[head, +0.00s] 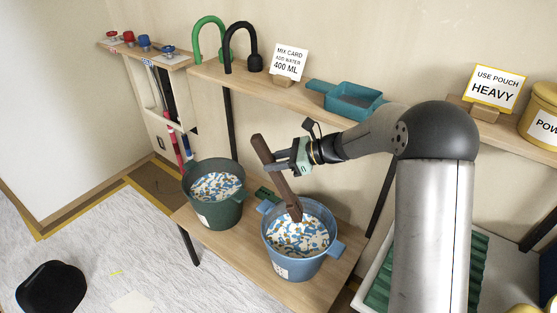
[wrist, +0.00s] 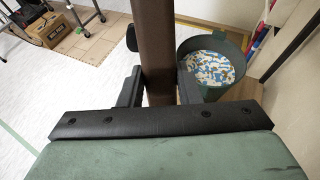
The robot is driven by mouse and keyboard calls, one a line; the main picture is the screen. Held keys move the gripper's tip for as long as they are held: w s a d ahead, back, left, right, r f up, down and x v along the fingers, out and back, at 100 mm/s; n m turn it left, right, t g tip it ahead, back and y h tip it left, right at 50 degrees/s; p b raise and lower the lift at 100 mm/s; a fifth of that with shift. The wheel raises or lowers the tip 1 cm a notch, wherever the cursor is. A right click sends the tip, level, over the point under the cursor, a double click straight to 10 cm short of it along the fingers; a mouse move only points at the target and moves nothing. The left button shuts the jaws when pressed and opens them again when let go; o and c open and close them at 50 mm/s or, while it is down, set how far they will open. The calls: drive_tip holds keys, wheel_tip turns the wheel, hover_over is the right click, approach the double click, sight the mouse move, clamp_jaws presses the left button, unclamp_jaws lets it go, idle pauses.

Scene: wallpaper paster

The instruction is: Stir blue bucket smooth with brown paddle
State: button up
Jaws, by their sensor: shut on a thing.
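The blue bucket (head: 288,264) stands on the low wooden bench, holding a white mix speckled with blue and orange pieces. The brown paddle (head: 264,154) is tilted, its lower end in the blue bucket at the surface of the mix; how deep it reaches is hard to tell. My gripper (head: 283,161) is shut on the paddle's shaft above the bucket. In the wrist view the paddle (wrist: 157,45) stands between the two fingers (wrist: 157,88). The blue bucket is not seen in the wrist view.
A dark green bucket (head: 219,216) with a similar mix stands left of the blue one. The shelf above holds green and black taps (head: 237,50), a mix card reading 400 ML (head: 290,61), a teal scoop (head: 348,100) and a "HEAVY" sign (head: 494,89).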

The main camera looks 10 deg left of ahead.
wheel_tip(320, 180, down, 15)
drive_tip(key=d+b, duration=0.1)
drive_tip(key=b, duration=0.8)
drive_tip(key=shift+d, duration=0.3)
drive_tip(key=shift+w, duration=0.1)
idle(0.4)
